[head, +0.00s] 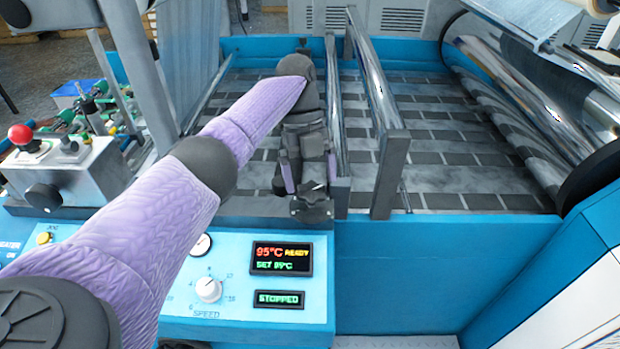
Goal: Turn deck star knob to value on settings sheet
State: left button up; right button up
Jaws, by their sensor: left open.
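A dark star knob (313,193) sits on a small block at the front edge of the machine's deck, just above the blue control panel. My left gripper (309,177) points down over it from behind, with its fingers apart to the left and right. The fingers are very close to the knob; I cannot tell whether they touch it. The gripper hides the area behind the knob. No value scale is readable beside the knob. I cannot make out a settings sheet. My right gripper is not in view.
The panel (180,290) has a white speed dial (208,289), a display (281,259) reading 95°C READY and a display (279,299) reading STOPPED. A large roller (530,110) is at right, a red-button box (60,165) at left.

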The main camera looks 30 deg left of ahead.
aim_at(310, 187)
pick_arm(q)
notch_tip(310, 187, up, 8)
jog(key=p, duration=0.4)
jog(key=shift+r+p, duration=0.1)
jog(key=shift+p, duration=0.2)
